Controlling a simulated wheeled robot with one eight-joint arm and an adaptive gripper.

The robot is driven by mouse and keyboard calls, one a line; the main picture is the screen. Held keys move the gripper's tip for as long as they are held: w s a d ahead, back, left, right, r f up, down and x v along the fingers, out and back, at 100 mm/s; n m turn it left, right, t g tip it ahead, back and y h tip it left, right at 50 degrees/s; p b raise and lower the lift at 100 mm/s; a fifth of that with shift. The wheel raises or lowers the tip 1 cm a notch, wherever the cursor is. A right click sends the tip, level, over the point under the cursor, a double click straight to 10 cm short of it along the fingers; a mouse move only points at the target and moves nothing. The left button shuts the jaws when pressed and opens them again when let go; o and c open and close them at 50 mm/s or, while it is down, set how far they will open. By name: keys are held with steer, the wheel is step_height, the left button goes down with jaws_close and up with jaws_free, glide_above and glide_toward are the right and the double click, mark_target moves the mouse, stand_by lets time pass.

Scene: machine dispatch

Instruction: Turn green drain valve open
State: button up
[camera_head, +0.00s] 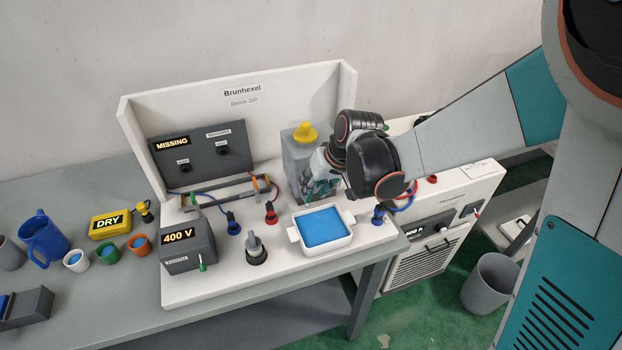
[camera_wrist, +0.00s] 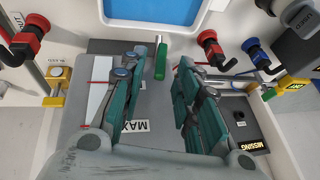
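In the wrist view, a short green valve handle (camera_wrist: 160,60) shows between my two fingertips, just in front of the blue-filled tray. No contact with either finger is clear. My gripper (camera_wrist: 162,70) is open, its teal fingers spread to both sides of the handle. In the head view, my gripper (camera_head: 322,184) is low beside the grey tank (camera_head: 297,158) with the yellow cap, behind the white tray (camera_head: 293,234) of blue liquid.
Red and blue connectors (camera_head: 270,213) stand close by on the white bench unit. A 400 V box (camera_head: 188,246) with a small green lever is at its front left. In the wrist view, a yellow fitting (camera_wrist: 55,85) and red-handled fitting (camera_wrist: 20,40) lie left.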

steer(key=shift+x, duration=0.85)
jaws_close()
steer(key=shift+s+a+h, duration=0.1)
steer(key=shift+a+h, duration=0.15)
steer(key=shift+h, duration=0.4)
steer(key=shift+s+a+h, duration=0.1)
steer(key=shift+a+h, duration=0.2)
steer(key=shift+h, duration=0.35)
